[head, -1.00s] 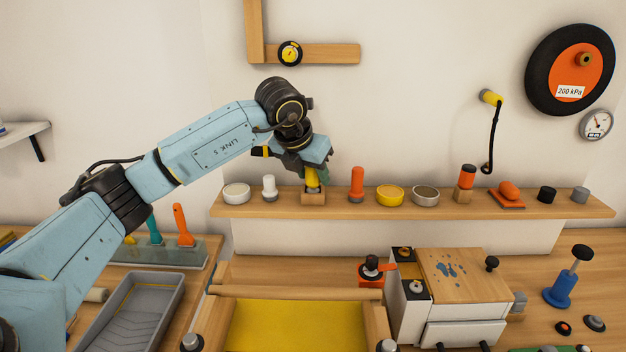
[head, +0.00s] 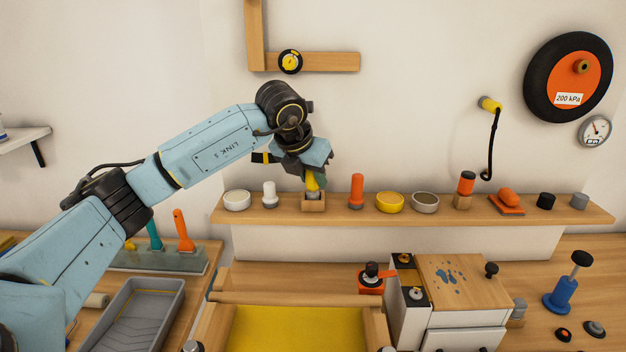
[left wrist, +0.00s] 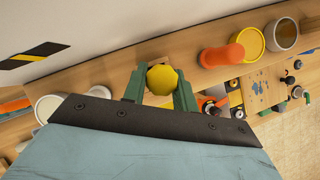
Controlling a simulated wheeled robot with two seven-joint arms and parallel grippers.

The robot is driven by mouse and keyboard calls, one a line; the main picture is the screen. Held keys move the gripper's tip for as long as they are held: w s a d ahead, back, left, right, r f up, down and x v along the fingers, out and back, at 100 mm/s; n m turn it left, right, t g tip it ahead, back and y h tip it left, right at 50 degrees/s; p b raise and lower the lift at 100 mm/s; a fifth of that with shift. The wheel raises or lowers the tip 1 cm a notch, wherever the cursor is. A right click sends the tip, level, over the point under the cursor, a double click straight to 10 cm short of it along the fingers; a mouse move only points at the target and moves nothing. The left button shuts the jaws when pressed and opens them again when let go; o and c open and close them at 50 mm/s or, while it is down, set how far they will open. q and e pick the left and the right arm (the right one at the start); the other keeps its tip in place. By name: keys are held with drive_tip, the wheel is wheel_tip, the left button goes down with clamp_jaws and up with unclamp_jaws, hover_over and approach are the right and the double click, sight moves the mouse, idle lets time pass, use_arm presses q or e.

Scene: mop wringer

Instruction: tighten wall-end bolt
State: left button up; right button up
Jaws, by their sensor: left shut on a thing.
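My left gripper (head: 315,182) is over the back shelf, with its two green fingers pointing down. It is shut on a yellow-handled tool (head: 313,182). The tool's faceted yellow top (left wrist: 162,79) shows between the fingers in the left wrist view. A grey part below the yellow handle shows at the mouth of a small wooden holder (head: 313,203); its lower end is hidden. My right gripper is not in view.
The wooden shelf (head: 290,215) holds a white cup (head: 236,200), a white-topped piece (head: 269,195) and an orange-handled piece (head: 356,190) close beside the holder. An orange clamp-like part (head: 370,282) stands below. A yellow-bottomed tray (head: 295,330) lies in front.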

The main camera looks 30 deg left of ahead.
use_arm(q)
drive_tip(key=shift+r+p, duration=1.3)
drive_tip(key=shift+r, duration=0.8)
